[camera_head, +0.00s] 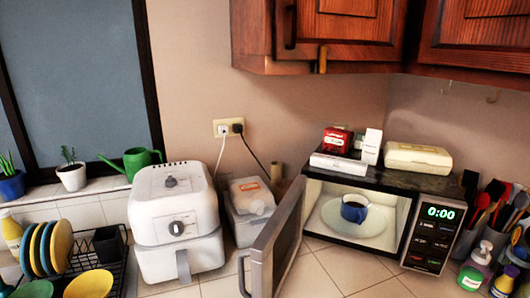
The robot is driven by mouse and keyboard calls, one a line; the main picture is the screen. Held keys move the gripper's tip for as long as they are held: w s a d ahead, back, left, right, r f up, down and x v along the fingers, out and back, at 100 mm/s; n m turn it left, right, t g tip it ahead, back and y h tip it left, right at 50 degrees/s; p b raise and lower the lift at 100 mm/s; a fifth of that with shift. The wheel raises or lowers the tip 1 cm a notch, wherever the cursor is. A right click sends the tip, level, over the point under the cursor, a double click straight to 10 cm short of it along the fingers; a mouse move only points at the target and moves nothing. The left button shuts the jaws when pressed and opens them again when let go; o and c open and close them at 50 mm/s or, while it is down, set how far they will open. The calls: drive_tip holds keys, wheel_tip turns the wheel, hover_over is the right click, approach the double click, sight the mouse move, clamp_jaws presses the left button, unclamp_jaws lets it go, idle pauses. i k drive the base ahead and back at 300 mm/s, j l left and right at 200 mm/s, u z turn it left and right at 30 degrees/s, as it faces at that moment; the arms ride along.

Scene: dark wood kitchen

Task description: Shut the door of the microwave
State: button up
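The microwave (405,187) stands on the counter at the right with its lit display reading 0:00. Its door (276,243) is open, swung out toward me on the left side, with a handle (243,274) at its free edge. A blue cup (354,209) with dark contents stands on the pale plate (335,222) inside. My gripper is not in view.
A white air fryer (177,220) and a clear container (248,208) stand left of the door. Boxes (417,157) lie on top of the microwave. Bottles (477,265) and a utensil holder stand at its right. Wooden cabinets (320,30) hang above. A dish rack (100,262) is at the left.

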sight(273, 253)
drive_tip(key=j+z, duration=0.3)
drive_tip(key=j, duration=0.35)
drive_tip(key=j+z, duration=0.25)
drive_tip(key=j, duration=0.4)
drive_tip(key=k+j+z, duration=0.15)
drive_tip(key=j+z, duration=0.15)
drive_tip(key=j, duration=0.3)
